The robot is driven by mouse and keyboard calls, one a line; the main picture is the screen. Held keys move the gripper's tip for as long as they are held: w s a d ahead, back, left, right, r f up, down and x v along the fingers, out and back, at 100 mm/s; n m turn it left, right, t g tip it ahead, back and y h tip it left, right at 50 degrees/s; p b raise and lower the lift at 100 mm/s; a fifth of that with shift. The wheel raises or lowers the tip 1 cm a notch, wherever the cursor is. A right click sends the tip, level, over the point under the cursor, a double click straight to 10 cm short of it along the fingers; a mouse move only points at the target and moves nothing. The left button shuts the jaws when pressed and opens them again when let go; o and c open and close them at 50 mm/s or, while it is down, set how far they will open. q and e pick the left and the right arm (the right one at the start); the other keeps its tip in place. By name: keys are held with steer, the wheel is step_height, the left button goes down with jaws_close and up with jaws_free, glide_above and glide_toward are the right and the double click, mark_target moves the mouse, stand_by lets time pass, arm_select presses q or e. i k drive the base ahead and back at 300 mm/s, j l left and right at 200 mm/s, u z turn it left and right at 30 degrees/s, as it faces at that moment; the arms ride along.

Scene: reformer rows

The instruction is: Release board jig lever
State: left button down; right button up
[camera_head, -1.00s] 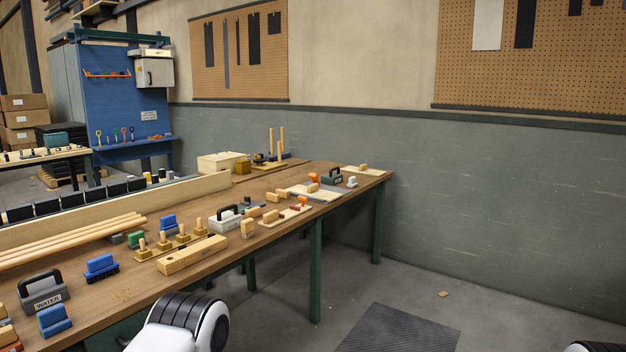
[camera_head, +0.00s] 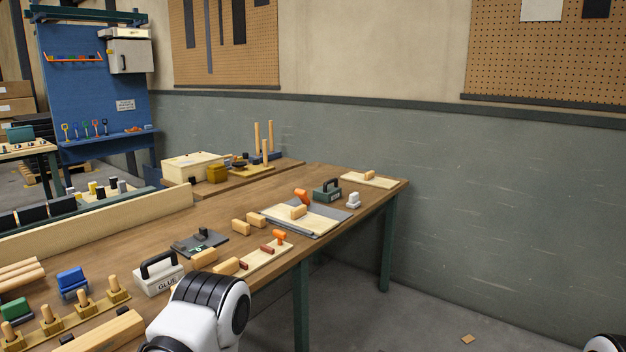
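A grey jig plate (camera_head: 327,229) lies toward the far end of the workbench. It bears a pale board (camera_head: 313,222) with a wooden block (camera_head: 298,212) on top. An orange lever (camera_head: 301,196) stands tilted at the plate's back edge. Nearer, a narrow pale board (camera_head: 262,259) carries dark red blocks and a second orange lever (camera_head: 279,236). I cannot tell for certain which is the board jig lever. My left arm shows at the bottom, in front of the bench, and a bit of my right arm shows at the bottom right corner. Neither gripper is in view.
The wooden workbench (camera_head: 233,215) holds a GLUE caddy (camera_head: 158,274), a dark green caddy (camera_head: 327,191), loose wooden blocks, a small white item (camera_head: 353,200) and a pale board with a block (camera_head: 375,179). A grey wall stands behind. Floor right of the bench is mostly clear.

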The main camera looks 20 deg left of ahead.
mark_target(303, 194)
steer(key=i+j, duration=0.1)
steer(key=i, duration=0.55)
steer(key=i+j, duration=0.1)
steer(key=i, duration=0.55)
steer(key=i+j, duration=0.1)
steer(key=i, duration=0.6)
steer(key=l+z, duration=0.05)
